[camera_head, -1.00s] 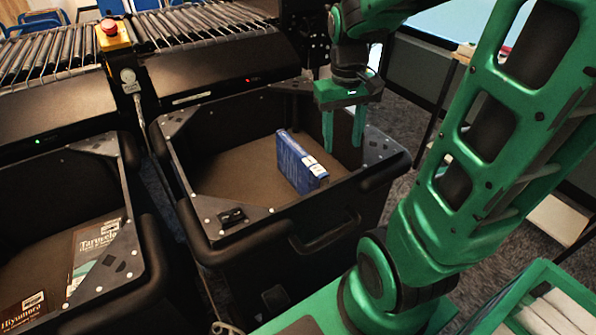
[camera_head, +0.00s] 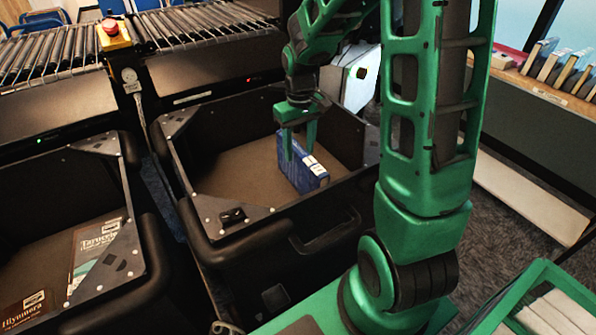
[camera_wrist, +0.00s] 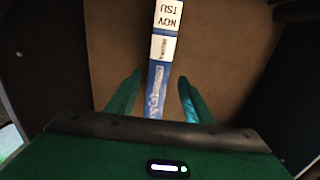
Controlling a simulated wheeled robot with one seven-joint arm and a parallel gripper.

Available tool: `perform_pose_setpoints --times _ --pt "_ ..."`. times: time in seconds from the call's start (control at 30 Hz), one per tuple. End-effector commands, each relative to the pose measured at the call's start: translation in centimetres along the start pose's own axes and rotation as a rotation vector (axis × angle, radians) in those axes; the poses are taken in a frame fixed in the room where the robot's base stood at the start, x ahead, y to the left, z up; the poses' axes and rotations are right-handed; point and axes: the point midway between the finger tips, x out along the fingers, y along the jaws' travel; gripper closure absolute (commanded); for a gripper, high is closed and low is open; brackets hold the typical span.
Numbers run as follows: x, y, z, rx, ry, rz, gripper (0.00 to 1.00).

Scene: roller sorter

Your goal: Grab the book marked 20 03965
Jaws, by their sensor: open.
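A blue book (camera_head: 301,165) stands upright on its edge in the middle black bin (camera_head: 215,209), with white labels on its spine. It also shows in the wrist view (camera_wrist: 161,68), spine up, the label print upside down; I cannot make out the number 20 03965. My gripper (camera_head: 299,146) is open above the book, its fingers pointing down. In the wrist view my gripper (camera_wrist: 158,97) has one green finger on each side of the spine. The fingers appear apart from the book. They hide part of it in the head view.
A second black bin (camera_head: 147,255) at the left holds two flat books (camera_head: 95,250). Roller conveyors (camera_head: 205,22) run behind the bins. A shelf with books (camera_head: 560,68) stands at the right. The bin floor around the blue book is clear.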

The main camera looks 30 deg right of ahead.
Motion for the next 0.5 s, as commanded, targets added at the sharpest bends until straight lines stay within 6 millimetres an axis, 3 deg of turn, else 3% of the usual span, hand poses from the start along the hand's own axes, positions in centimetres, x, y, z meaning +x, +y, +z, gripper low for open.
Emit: perform_pose_setpoints --times 0.33,0.5 --pt "4.1 0.4 0.1 0.002 -0.004 0.0 0.53" --pt "5.2 0.4 0.0 0.002 -0.001 0.0 0.53"
